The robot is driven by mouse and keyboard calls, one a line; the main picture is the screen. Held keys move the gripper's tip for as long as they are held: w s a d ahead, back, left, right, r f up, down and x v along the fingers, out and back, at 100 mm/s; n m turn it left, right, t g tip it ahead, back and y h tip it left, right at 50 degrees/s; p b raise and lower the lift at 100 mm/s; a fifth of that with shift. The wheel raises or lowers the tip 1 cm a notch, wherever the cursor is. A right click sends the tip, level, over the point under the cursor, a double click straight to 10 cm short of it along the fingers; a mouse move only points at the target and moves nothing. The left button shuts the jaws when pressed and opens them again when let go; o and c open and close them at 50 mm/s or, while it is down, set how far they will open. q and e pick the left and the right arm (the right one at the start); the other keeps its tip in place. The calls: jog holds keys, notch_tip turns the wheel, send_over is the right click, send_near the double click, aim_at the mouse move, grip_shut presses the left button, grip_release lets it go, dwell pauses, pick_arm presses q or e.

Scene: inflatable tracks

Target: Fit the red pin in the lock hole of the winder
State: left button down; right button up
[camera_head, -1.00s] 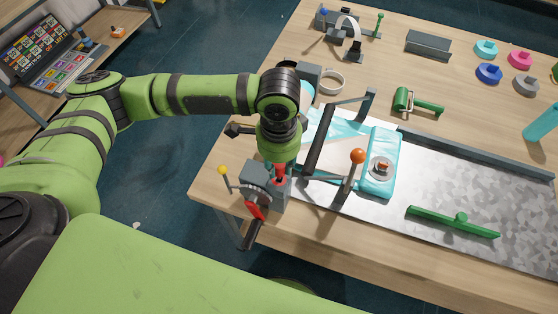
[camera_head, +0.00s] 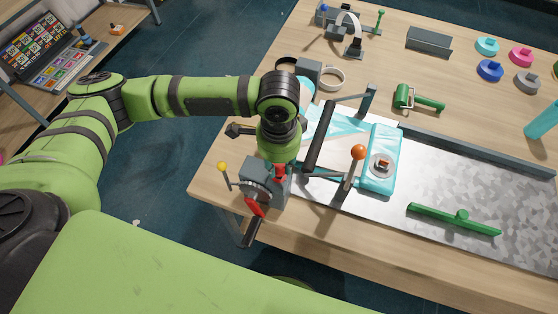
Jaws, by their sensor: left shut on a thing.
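The grey winder (camera_head: 262,182) stands at the left end of the bench, with a red and black crank (camera_head: 253,212) on its near side and a yellow-knobbed lever (camera_head: 223,168) on its left. My left gripper (camera_head: 280,164) points down over the winder's top right and is mostly hidden under my green wrist. It is shut on the red pin (camera_head: 280,171), whose red part shows just below the wrist, at the winder's top. The lock hole is hidden, so I cannot tell how far the pin is in it. My right gripper is out of view.
A black roller (camera_head: 318,138) and an orange-knobbed lever (camera_head: 358,153) stand close right of my wrist. A turquoise inflatable (camera_head: 387,140) lies on the metal plate (camera_head: 465,190). A green bar (camera_head: 455,221) lies on the plate. The plate's right side is mostly clear.

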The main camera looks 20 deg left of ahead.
pick_arm(q)
jog(key=shift+f+b, duration=0.45)
jog(key=shift+f, duration=0.75)
dwell(0.4)
jog(key=c, duration=0.9)
grip_release()
notch_tip(320, 180, up, 3)
jog(key=shift+f+p, duration=0.15)
jog(key=shift+p, duration=1.1)
jog(key=shift+r, duration=2.15)
